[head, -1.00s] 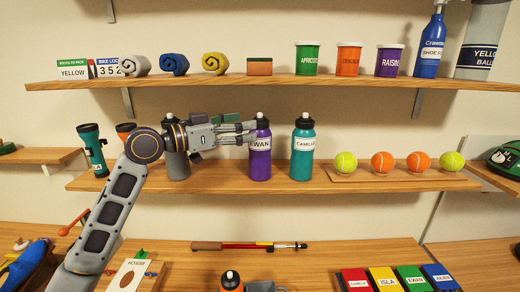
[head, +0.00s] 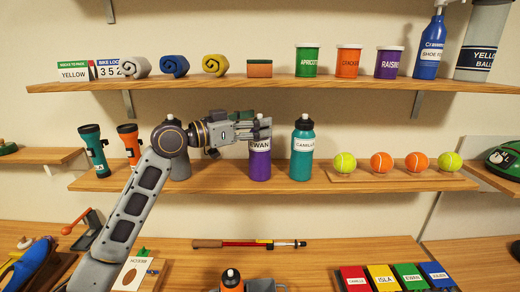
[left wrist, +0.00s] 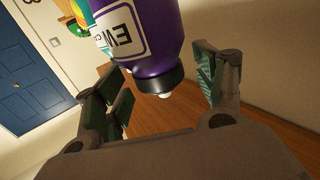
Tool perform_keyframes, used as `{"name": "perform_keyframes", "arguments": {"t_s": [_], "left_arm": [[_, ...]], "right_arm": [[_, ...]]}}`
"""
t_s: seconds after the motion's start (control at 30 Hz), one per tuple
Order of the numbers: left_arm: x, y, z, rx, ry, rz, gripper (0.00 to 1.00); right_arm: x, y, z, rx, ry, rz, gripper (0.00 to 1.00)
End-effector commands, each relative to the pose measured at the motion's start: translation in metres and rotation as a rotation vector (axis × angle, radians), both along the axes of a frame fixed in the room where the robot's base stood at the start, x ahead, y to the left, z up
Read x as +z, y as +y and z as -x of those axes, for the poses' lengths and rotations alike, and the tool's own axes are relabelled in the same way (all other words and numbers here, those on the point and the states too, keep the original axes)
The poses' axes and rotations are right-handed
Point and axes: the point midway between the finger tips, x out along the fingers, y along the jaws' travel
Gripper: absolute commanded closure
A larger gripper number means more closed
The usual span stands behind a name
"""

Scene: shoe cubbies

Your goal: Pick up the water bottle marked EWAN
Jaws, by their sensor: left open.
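The purple water bottle marked EWAN (head: 260,166) stands upright on the middle shelf, its label partly covered by my gripper. My left gripper (head: 262,130) is open at the bottle's upper part in the head view. In the left wrist view the bottle (left wrist: 150,48) appears upside down, its dark cap between the spread fingers of the gripper (left wrist: 165,92). It looks nearer the viewed right finger, with a gap on the left; contact cannot be made out. A grey part beside an orange bottle at the head view's bottom edge may be my right gripper; its jaws are unclear.
A teal bottle marked CAMILLA (head: 302,155) stands close to the right. A grey bottle (head: 180,168) is partly behind my left arm. Flashlights stand farther left; several balls (head: 382,163) sit at right. The upper shelf (head: 270,85) runs above. An orange bottle (head: 231,283) is at the bottom edge.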

Motion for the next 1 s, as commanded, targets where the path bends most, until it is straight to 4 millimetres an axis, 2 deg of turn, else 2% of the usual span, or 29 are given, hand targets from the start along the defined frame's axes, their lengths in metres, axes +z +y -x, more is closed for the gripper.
{"name": "perform_keyframes", "arguments": {"t_s": [0.1, 0.3, 0.67, 0.77, 1.0], "left_arm": [[0.001, -0.009, -0.006, -0.001, 0.001, -0.001, 0.3], [0.0, -0.013, -0.008, 0.0, -0.001, -0.002, 0.3], [-0.001, -0.013, -0.008, 0.0, 0.0, -0.001, 0.3], [-0.001, -0.013, -0.008, 0.0, 0.0, -0.001, 0.4], [-0.001, -0.013, -0.008, 0.0, 0.0, -0.001, 0.71]], "right_arm": [[0.003, 0.009, 0.001, -0.001, 0.001, -0.01, 0.34], [0.004, 0.019, 0.004, -0.001, 0.005, -0.02, 0.34], [0.003, 0.009, 0.006, 0.0, 0.007, -0.01, 0.34], [0.004, 0.005, 0.006, -0.001, 0.007, -0.006, 0.34], [0.004, 0.001, 0.005, -0.001, 0.007, -0.001, 0.34]]}}
